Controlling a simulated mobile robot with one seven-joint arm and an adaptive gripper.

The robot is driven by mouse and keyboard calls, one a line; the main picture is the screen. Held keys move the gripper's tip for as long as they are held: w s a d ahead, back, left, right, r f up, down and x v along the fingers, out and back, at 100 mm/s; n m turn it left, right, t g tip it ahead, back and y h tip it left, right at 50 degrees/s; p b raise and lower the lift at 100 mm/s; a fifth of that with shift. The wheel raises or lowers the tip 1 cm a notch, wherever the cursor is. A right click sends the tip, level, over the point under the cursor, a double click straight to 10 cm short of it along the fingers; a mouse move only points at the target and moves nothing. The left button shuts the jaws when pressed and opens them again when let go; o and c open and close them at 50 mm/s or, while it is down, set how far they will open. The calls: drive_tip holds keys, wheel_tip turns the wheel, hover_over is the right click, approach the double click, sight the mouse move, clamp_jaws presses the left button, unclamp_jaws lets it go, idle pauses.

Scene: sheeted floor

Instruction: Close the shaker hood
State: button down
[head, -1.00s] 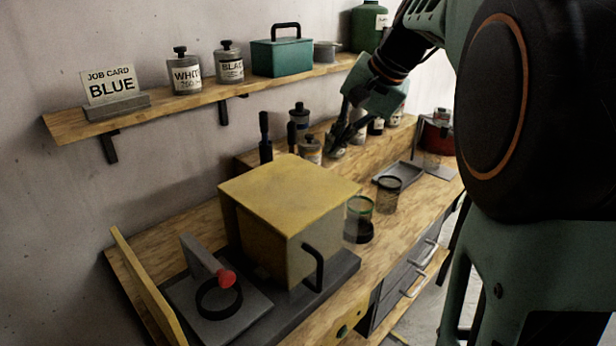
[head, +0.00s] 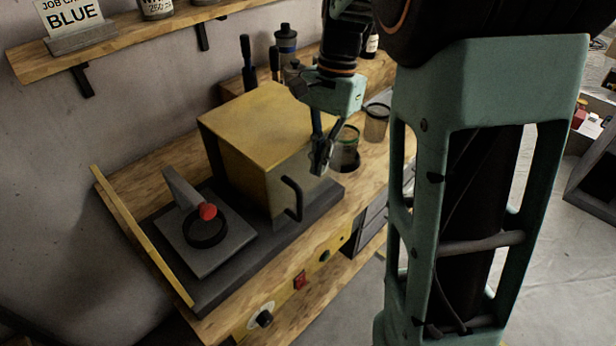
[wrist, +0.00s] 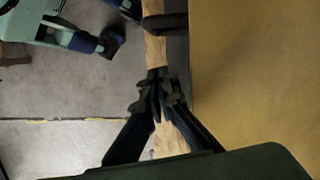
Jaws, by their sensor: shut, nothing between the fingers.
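The shaker hood (head: 245,135) is a yellow box with a dark bar handle (head: 292,198) on its front face. It stands on the dark shaker base (head: 215,283), toward the right end. The left part of the base is uncovered and shows a grey plate with a dark ring and a red-knobbed clamp (head: 207,212). My gripper (head: 321,172) is shut and empty, beside the hood's right side and a little right of the handle. In the wrist view the shut fingertips (wrist: 158,88) point down near the bench edge, with the yellow hood (wrist: 255,80) on the right.
A yellow end plate (head: 142,235) stands at the base's left end. Several bottles and dark upright handles stand behind the hood. A red switch (head: 300,281) and a knob are on the front panel.

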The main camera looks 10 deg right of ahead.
drive_tip(key=shift+s+a+f+p, duration=0.15)
drive_tip(key=shift+s+a+f, duration=0.15)
drive_tip(key=shift+s+a, duration=0.5)
drive_tip(key=shift+s+a+f+p, duration=0.15)
drive_tip(key=shift+s+a+f, duration=0.1)
drive_tip(key=shift+s+a, duration=0.45)
drive_tip(key=shift+s, duration=0.1)
